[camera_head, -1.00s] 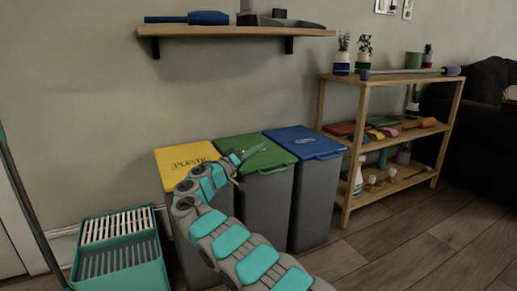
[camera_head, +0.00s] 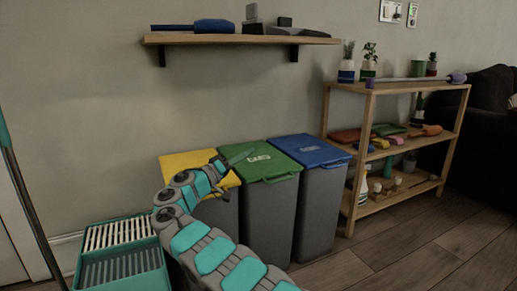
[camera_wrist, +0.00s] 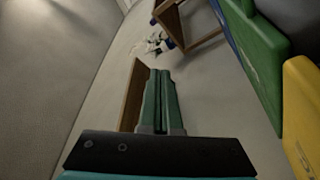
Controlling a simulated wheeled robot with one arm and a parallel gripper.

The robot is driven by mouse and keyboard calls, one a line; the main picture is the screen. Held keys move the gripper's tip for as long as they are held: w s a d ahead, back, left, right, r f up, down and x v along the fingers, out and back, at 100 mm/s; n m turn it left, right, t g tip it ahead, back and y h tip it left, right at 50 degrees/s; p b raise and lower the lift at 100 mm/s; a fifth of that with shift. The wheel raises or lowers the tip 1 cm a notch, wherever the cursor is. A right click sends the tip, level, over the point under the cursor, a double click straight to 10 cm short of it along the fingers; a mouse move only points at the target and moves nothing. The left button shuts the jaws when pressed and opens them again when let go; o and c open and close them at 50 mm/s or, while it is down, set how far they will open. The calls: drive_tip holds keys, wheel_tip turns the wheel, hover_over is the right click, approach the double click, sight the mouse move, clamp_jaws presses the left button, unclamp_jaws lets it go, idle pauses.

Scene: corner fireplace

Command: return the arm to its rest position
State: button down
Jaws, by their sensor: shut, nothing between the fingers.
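My gripper (camera_head: 243,157) is at the end of my grey and teal arm, above the yellow-lidded bin (camera_head: 190,160) and the near-left edge of the green-lidded bin (camera_head: 262,160) in the head view. In the wrist view my gripper (camera_wrist: 158,74) has its two teal fingers side by side, closed, with nothing between them. The arm is bent, its links reaching up from the bottom of the head view. It hides part of the yellow-lidded bin.
A blue-lidded bin (camera_head: 308,150) stands right of the green one. A wall shelf (camera_head: 240,39) holding tools hangs above the bins. A wooden rack (camera_head: 400,88) with plants and cloths is at right. A teal mop bucket (camera_head: 123,265) stands at left. Floor at lower right is clear.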

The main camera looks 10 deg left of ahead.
drive_tip(key=s+d+r+g+h, duration=0.15)
drive_tip(key=d+g, duration=0.25)
drive_tip(key=d, duration=0.8)
drive_tip(key=s+d+r+g+h, duration=0.1)
drive_tip(key=s+d+g, duration=0.15)
drive_tip(key=d, duration=0.85)
drive_tip(key=s+d+f+g+y, duration=0.2)
drive_tip(key=s+d+g, duration=0.1)
drive_tip(key=s+d, duration=0.55)
drive_tip(key=s+d+f+g+y, duration=0.2)
drive_tip(key=s+d+g, duration=0.2)
drive_tip(key=s+d, duration=0.45)
drive_tip(key=s+d+f+m+g+y, duration=0.15)
drive_tip(key=s+f, duration=0.25)
drive_tip(key=s, duration=0.4)
drive_tip(key=s+d+f+g+y, duration=0.1)
drive_tip(key=s+d+f+y, duration=0.15)
drive_tip(key=s, duration=0.55)
drive_tip(key=s+a+f+g+y, duration=0.1)
drive_tip(key=s+a+f+y, duration=0.4)
drive_tip(key=s, duration=0.5)
drive_tip(key=s+a+f+y, duration=0.3)
drive_tip(key=s+a+f, duration=0.2)
drive_tip(key=s+a, duration=0.4)
wheel_tip(320, 180, up, 12)
drive_tip(key=s+d+p, duration=0.1)
drive_tip(key=p, duration=1.1)
drive_tip(key=shift+s+p, duration=0.2)
drive_tip(key=shift+p, duration=0.1)
